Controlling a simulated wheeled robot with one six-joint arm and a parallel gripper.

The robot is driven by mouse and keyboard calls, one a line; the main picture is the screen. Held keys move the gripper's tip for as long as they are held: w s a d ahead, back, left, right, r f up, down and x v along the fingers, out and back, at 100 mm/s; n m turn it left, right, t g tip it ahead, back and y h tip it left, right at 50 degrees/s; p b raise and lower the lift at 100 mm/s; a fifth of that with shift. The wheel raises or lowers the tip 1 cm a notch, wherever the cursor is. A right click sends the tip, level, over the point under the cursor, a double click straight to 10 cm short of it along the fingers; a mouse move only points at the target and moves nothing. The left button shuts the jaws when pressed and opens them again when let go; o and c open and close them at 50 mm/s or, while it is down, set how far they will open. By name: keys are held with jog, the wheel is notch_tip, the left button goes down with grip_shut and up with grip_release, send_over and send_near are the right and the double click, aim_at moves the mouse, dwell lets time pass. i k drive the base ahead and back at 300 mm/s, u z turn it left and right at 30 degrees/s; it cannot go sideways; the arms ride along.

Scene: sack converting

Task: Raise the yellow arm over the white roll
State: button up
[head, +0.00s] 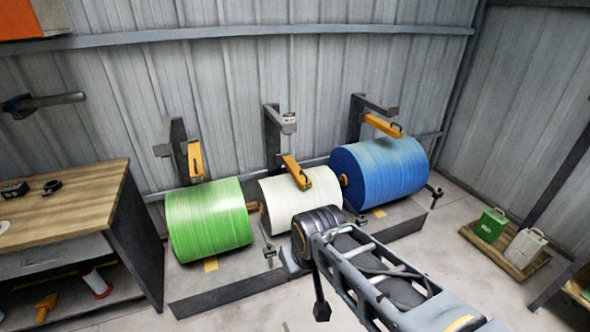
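The white roll (325,188) lies on its side in the middle of a row of three, between a green and a blue roll. Its yellow arm (291,168) slopes down from a grey bracket (280,120) on a post behind, and its end with a dark handle (304,179) is at the top of the white roll. I cannot tell whether it touches the roll. My arm reaches in from the lower right, and its bulky joint covers the lower right of the white roll. I cannot make out my gripper or its fingers.
The green roll (209,222) has a steeply angled yellow arm (195,160) behind it. The blue roll (380,171) has a yellow arm (383,125) over its top. A wooden bench (70,195) stands left. Green (490,225) and white (525,247) cans stand right. Floor shows between.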

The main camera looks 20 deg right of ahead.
aim_at(304, 182)
jog(key=z, duration=0.6)
jog(key=i, duration=0.6)
jog(key=z, duration=0.9)
jog(key=i, duration=0.95)
jog(key=u, duration=0.6)
jog(key=i, duration=0.9)
jog(key=u, duration=0.9)
